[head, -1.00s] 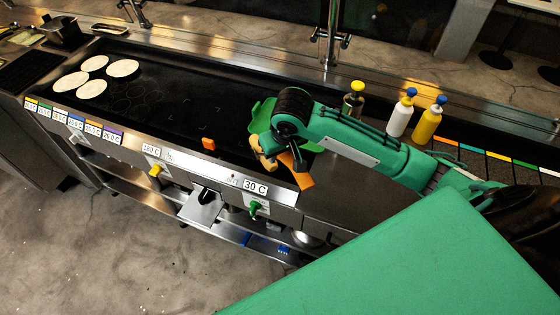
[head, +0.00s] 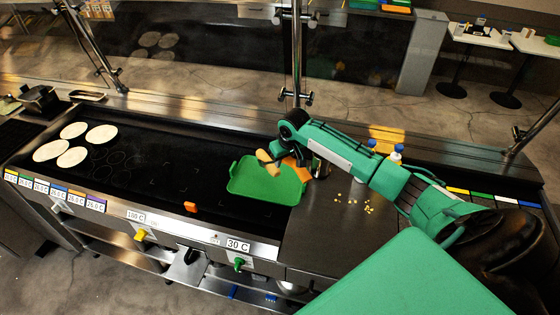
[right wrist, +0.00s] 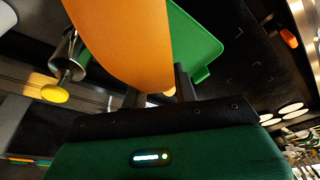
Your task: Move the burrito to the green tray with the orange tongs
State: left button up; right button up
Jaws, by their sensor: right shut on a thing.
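My right gripper (head: 284,151) is shut on the orange tongs (head: 303,173), just beyond the back edge of the green tray. The tongs fill the upper middle of the right wrist view (right wrist: 125,40), between my fingers. A tan piece that looks like the burrito (head: 267,162) shows beside the gripper, above the tray's far edge; I cannot tell if the tongs grip it. The green tray (head: 262,188) lies at the right end of the black griddle, its visible surface empty. The tray also shows in the right wrist view (right wrist: 198,42). My left gripper is not in view.
Several pale tortillas (head: 101,134) lie at the griddle's left end. An orange block (head: 190,207) sits at the front edge. Yellow bits (head: 366,208) are scattered on the steel counter at right. Bottles (head: 396,155) stand behind my arm. The griddle's middle is clear.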

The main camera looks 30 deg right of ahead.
notch_tip(320, 180, down, 8)
jog(key=b, duration=0.4)
jog(key=shift+f, duration=0.4)
dwell(0.7)
dwell(0.4)
jog(key=shift+r+p, duration=2)
jog(key=shift+r, duration=2.85)
